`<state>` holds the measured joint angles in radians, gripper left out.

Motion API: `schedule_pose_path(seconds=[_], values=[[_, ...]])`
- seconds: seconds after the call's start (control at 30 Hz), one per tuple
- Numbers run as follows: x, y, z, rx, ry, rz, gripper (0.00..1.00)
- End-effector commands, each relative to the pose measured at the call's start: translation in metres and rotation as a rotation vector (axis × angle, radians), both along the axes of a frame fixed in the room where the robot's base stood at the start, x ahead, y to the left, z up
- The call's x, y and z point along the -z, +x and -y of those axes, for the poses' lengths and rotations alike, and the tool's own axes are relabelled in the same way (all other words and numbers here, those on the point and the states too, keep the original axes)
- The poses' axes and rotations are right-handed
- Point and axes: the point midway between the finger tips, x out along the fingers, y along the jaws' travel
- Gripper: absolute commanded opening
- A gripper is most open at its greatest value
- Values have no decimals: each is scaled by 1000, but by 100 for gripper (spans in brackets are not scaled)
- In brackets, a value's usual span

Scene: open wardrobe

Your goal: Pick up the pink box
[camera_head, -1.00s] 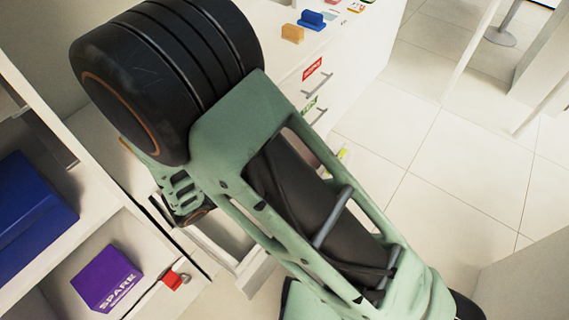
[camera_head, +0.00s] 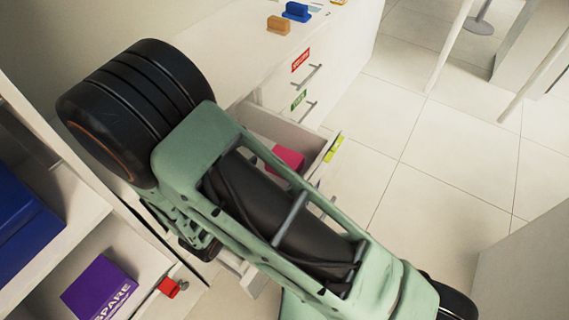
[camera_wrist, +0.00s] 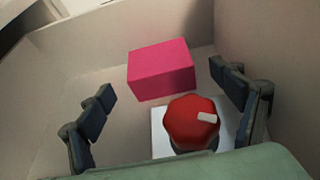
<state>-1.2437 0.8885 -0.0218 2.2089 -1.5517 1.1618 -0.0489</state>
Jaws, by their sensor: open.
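The pink box (camera_head: 288,157) lies in an open drawer (camera_head: 300,133) with a yellow-green label, partly hidden behind my arm in the head view. In the wrist view the pink box (camera_wrist: 161,70) sits inside the drawer, near its far wall. My gripper (camera_wrist: 163,85) is open and empty, with one dark finger left of the box and one right of it. Its fingers are nearer the camera than the box, and no touch is visible. In the head view I cannot make out the fingers.
A red knob-like object (camera_wrist: 193,121) on a white square (camera_wrist: 161,142) is between my fingers and nearer the camera than the box. Drawer walls (camera_wrist: 250,40) stand close on both sides. Shelves hold a purple SPARE box (camera_head: 100,288) and a blue box (camera_head: 22,225).

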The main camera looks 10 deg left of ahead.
Motion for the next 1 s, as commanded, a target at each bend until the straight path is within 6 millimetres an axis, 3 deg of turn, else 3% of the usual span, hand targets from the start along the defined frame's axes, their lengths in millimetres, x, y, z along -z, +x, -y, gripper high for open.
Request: schedule_pose_path(seconds=[0.33,0.77,1.0], values=[[4,9,3,-1,0,0,86],[4,9,3,0,0,0,39],[3,9,3,0,1,0,38]])
